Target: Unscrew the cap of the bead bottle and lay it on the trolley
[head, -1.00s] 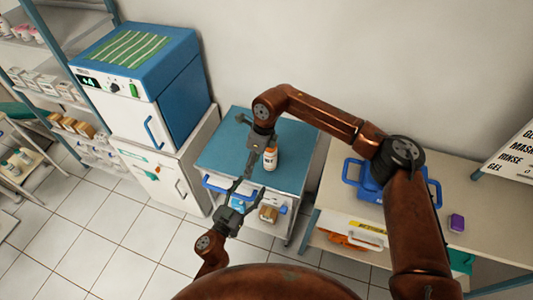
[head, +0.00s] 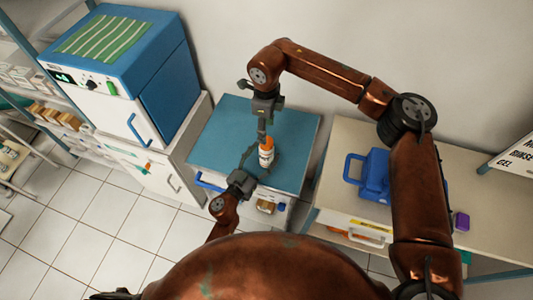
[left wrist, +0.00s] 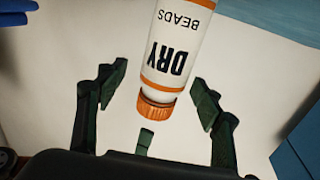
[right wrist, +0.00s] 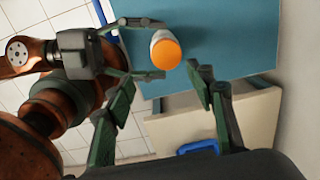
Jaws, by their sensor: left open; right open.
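The bead bottle (head: 266,155), white with orange bands and "DRY BEADS" lettering, stands upright on the blue-topped trolley (head: 220,135). Its ridged orange cap (right wrist: 166,54) is on it; the cap shows in the left wrist view too (left wrist: 158,104). My left gripper (head: 257,163) is open, reaching in from the front left, its fingers (left wrist: 160,96) on either side of the bottle without visible contact. My right gripper (head: 263,133) points down from above, close over the cap. In the right wrist view its fingers (right wrist: 163,80) are open, with the cap ahead of them.
A blue and white cabinet unit (head: 160,100) stands left of the trolley. On the right is a bench (head: 340,140) with a blue carrier (head: 373,175) and a purple box (head: 461,221). The trolley top around the bottle is mostly clear.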

